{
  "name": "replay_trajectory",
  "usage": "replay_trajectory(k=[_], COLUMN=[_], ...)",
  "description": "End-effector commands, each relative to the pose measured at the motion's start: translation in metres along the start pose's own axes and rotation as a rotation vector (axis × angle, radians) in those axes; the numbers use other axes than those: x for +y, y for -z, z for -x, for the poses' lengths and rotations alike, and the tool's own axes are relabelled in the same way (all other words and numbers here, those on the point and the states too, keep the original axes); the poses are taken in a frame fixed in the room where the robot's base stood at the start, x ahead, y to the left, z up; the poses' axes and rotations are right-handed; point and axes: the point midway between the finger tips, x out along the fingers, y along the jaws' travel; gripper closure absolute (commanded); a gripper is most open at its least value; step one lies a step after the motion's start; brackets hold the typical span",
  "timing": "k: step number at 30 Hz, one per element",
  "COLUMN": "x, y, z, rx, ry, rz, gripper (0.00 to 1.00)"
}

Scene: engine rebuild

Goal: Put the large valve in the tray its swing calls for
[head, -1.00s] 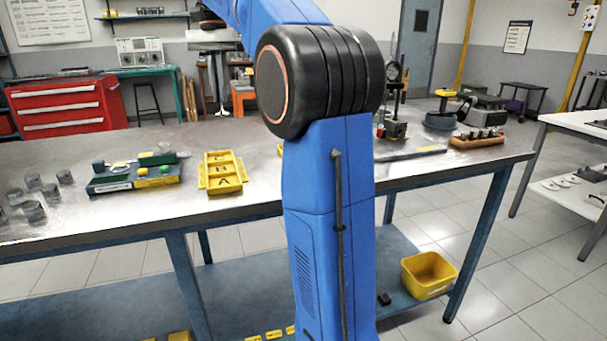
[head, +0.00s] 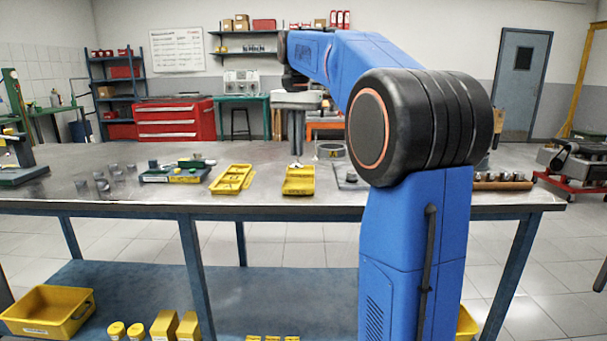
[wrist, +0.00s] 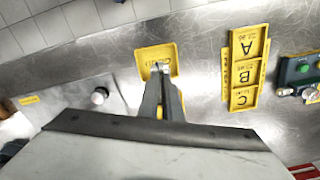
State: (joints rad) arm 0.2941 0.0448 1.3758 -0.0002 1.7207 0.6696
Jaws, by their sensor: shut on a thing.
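My gripper (head: 296,150) points down over the bench, above a single yellow tray (head: 299,187). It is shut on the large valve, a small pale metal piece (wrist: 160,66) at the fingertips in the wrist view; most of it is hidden. In the wrist view the single tray (wrist: 148,52) lies around and below the fingertips, its lettering partly covered. I cannot tell if the valve touches it. A yellow tray with compartments marked A, B and C (wrist: 235,101) lies to the right there, and left of the single tray in the head view (head: 231,179).
A green and yellow fixture (head: 177,171) and several grey cylinders (head: 103,185) stand on the bench at left. A round pale-topped piece (wrist: 98,96) stands on a grey plate beside the single tray. Bare metal separates the trays. My arm hides part of the bench's right side.

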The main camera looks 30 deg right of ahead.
Motion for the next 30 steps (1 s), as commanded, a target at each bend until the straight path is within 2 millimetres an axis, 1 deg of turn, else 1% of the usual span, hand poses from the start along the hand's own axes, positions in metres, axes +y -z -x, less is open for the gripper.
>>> replay_trajectory(k=[1, 3, 11, 15, 18, 29, 30], x=[0.0, 0.0, 0.0, 0.0, 0.0, 0.0, 0.0], y=[-0.001, 0.0, 0.0, 0.0, 0.0, 0.0, 0.0], z=[-0.008, -0.015, -0.032, -0.052, -0.062, -0.065, -0.066], rx=[-0.002, -0.001, -0.001, -0.002, -0.001, -0.001, 0.0], ry=[-0.001, -0.001, -0.001, -0.002, -0.001, 0.0, 0.0], rz=[0.0, 0.0, 0.0, 0.0, 0.0, -0.001, -0.001], gripper=[1.0, 1.0, 1.0, 1.0, 1.0, 1.0, 0.92])
